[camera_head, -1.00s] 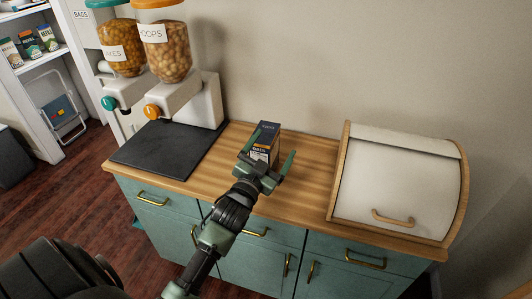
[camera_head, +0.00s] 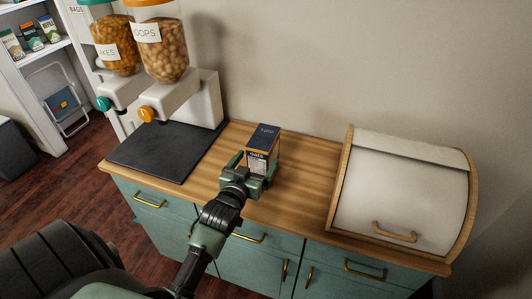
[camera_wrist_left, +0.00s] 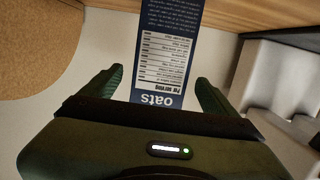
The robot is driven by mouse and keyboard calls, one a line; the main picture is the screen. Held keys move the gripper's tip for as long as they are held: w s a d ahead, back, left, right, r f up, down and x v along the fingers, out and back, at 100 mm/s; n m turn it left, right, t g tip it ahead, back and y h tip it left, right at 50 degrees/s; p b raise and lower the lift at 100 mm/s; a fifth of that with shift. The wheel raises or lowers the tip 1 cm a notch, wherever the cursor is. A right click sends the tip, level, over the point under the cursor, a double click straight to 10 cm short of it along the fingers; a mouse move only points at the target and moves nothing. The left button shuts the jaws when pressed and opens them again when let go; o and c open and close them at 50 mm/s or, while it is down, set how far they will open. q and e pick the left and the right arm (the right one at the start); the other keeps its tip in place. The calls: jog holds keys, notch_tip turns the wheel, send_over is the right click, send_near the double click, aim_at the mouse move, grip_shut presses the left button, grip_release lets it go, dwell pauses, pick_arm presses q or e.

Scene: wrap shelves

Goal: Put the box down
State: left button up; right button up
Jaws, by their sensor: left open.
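The lower end of the box is partly hidden by the gripper in the head view. My right gripper is not in view.
A white bread bin (camera_head: 400,195) stands on the right of the counter. A black mat (camera_head: 165,150) lies at the left under two cereal dispensers (camera_head: 165,55). Bare wood lies between the box and the bin. The wall is close behind.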

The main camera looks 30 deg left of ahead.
pick_arm(q)
jog(key=w, duration=0.1)
jog(key=w+p, duration=0.1)
jog(key=shift+w+a+r, duration=0.3)
jog(key=shift+w, duration=0.05)
jog(key=p+x, duration=0.1)
jog(key=x, duration=0.2)
jog(key=shift+w, duration=0.3)
jog(key=shift+w+a+f, duration=0.1)
jog(key=shift+w, duration=0.05)
jog(key=c, duration=1.8)
grip_shut()
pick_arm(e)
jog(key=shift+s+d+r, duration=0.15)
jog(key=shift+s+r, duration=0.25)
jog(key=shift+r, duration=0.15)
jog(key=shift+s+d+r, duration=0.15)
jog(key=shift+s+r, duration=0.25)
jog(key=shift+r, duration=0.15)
